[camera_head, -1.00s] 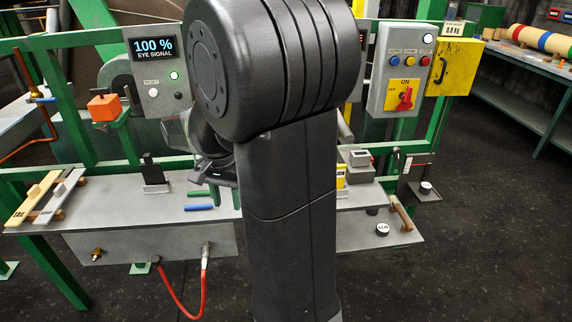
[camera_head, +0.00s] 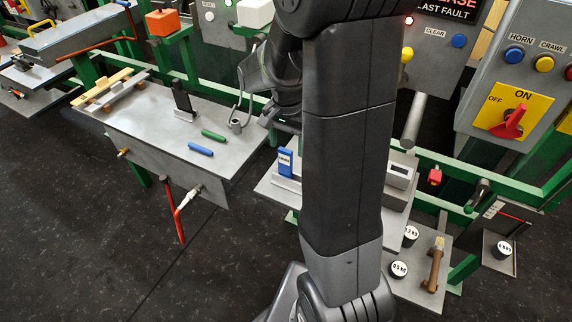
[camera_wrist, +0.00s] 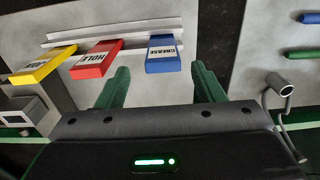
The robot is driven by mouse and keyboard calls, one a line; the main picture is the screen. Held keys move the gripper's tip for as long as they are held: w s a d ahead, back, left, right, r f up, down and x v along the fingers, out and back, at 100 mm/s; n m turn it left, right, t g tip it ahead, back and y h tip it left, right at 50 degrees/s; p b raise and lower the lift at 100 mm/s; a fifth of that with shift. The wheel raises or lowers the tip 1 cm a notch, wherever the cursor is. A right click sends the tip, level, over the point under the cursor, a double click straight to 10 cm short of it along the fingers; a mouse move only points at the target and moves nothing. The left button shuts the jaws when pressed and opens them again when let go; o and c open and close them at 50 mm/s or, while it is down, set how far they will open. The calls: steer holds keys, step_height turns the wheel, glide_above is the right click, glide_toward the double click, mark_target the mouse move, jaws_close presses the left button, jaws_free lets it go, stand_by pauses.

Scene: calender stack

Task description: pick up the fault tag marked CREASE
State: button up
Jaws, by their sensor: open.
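The blue tag marked CREASE (camera_wrist: 163,53) stands in a pale rail (camera_wrist: 120,38) in the wrist view, the rightmost of the tags there. In the head view a blue tag (camera_head: 285,162) shows on the small shelf just left of my arm. My gripper (camera_wrist: 160,70) is open and empty, its two green fingers on either side of the blue tag's lower end in the wrist view. I cannot tell how far above the tag they are. In the head view my gripper (camera_head: 270,118) is partly hidden by my arm. A red tag marked HOLE (camera_wrist: 97,59) and a yellow tag (camera_wrist: 45,66) stand left of the blue one.
Blue (camera_head: 200,149) and green (camera_head: 214,134) sticks lie on the bench. A grey box with a display (camera_head: 400,176) stands right of my arm. Green rails run behind.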

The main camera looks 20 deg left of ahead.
mark_target(285, 162)
steer(key=shift+s+a+f, duration=0.1)
steer(key=shift+f, duration=1.8)
steer(key=shift+s+a+f, duration=0.1)
steer(key=shift+f, duration=1.75)
steer(key=c, duration=1.1)
